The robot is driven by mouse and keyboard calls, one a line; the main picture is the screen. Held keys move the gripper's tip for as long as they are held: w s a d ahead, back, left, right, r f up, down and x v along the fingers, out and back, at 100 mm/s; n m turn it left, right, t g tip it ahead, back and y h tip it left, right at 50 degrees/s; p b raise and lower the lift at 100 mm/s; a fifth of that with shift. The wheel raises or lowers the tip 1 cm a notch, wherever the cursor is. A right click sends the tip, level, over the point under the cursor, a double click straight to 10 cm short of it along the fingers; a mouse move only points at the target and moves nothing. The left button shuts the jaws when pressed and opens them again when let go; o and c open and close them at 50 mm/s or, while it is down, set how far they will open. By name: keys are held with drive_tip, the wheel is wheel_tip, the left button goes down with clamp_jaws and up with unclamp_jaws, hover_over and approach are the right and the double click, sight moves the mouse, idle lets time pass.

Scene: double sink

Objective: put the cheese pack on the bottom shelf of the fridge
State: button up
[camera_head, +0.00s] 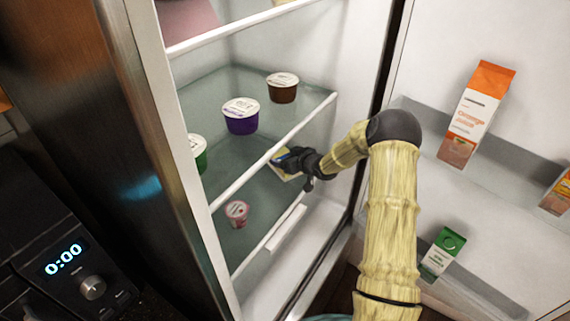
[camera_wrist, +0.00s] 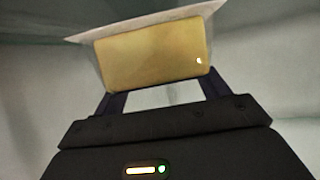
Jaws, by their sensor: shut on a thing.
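The fridge (camera_head: 318,170) stands open with its door swung to the right. The cheese pack (camera_wrist: 155,55) is a flat yellow block with a pale wrapper edge in the wrist view. In the head view the cheese pack (camera_head: 284,174) is small and partly hidden by my gripper. My gripper (camera_head: 288,162) is shut on it, reaching inside the fridge below the front edge of the glass shelf with the tubs. In the wrist view the two fingers of my gripper (camera_wrist: 160,95) lie at either side of the pack. The bottom shelf (camera_head: 252,245) below holds a small pink cup.
The pink cup (camera_head: 237,213) stands left of my gripper. A purple tub (camera_head: 241,121), a brown tub (camera_head: 283,93) and a green tub (camera_head: 200,160) stand on the shelf above. Door shelves hold an orange carton (camera_head: 475,115) and a green-topped carton (camera_head: 441,255).

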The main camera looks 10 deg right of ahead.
drive_tip(key=shift+a+f, duration=0.15)
drive_tip(key=shift+f, duration=1.15)
drive_tip(key=shift+f, duration=0.1)
drive_tip(key=o, duration=1.3)
drive_tip(key=shift+c, duration=0.2)
drive_tip(key=b+v, duration=0.1)
drive_tip(key=v, duration=1.1)
